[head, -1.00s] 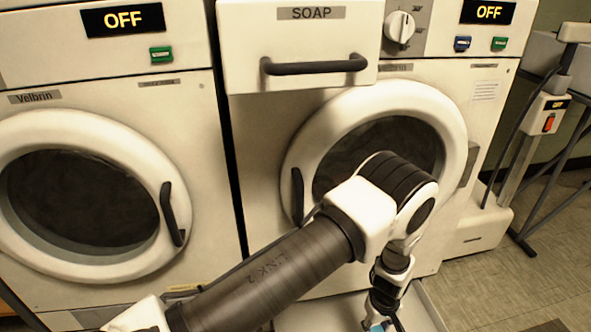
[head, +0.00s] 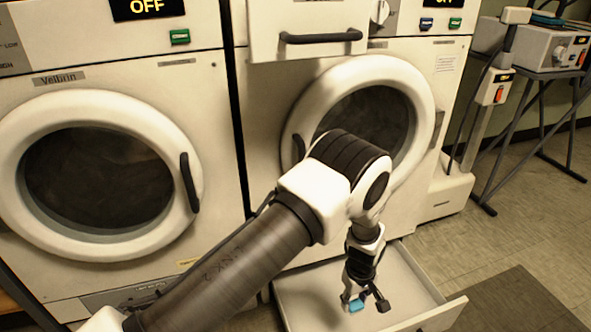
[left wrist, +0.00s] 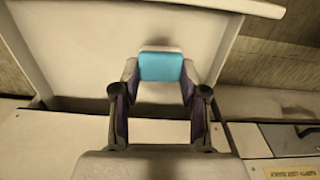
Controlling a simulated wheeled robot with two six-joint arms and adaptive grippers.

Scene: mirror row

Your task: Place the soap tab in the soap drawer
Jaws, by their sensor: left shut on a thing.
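The soap tab (head: 357,306) is a small bright blue piece at the tip of my left gripper (head: 365,302). The left wrist view shows the tab (left wrist: 161,66) between the two fingers, with a pale part below the blue. My left gripper (left wrist: 160,92) is shut on it. The soap drawer (head: 305,20), with a dark bar handle, is at the top of the right machine, well above the gripper. Its inside is hidden. My right gripper is not in view.
A low white drawer (head: 446,311) stands pulled out under the right machine; the gripper hangs over it. The round doors of the left machine (head: 110,92) and right machine (head: 420,95) look shut. A grey box on a stand (head: 535,55) is at the right.

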